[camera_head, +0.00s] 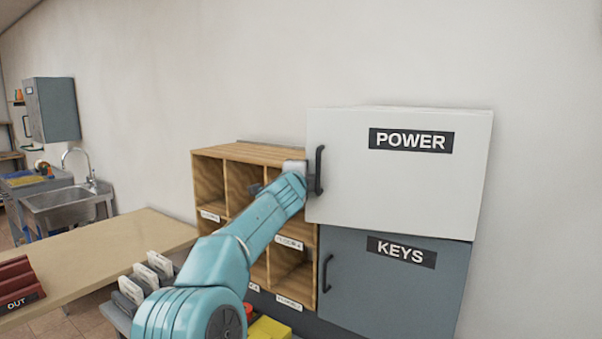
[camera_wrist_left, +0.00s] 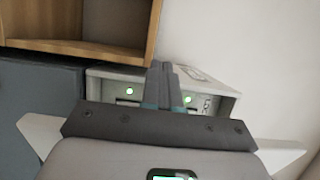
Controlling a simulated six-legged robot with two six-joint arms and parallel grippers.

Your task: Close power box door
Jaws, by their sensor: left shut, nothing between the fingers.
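The white power box door (camera_head: 400,175), labelled POWER, has a dark vertical handle (camera_head: 319,170) near its left edge. The door looks ajar: its left edge sticks out past the grey box below, and the left wrist view shows the power box interior (camera_wrist_left: 130,92) with green lights. My left gripper (camera_wrist_left: 165,82) is shut and empty, with its fingers in front of that interior. In the head view my left wrist is at the door's left edge beside the handle, and the fingertips are hidden there. I cannot tell whether they touch the door. My right gripper is out of view.
The grey keys box (camera_head: 390,285) is directly below, with its door shut. A wooden cubby shelf (camera_head: 238,152) stands close on the left, behind my arm. A wooden table (camera_head: 110,250) is further left. The wall right of the boxes is bare.

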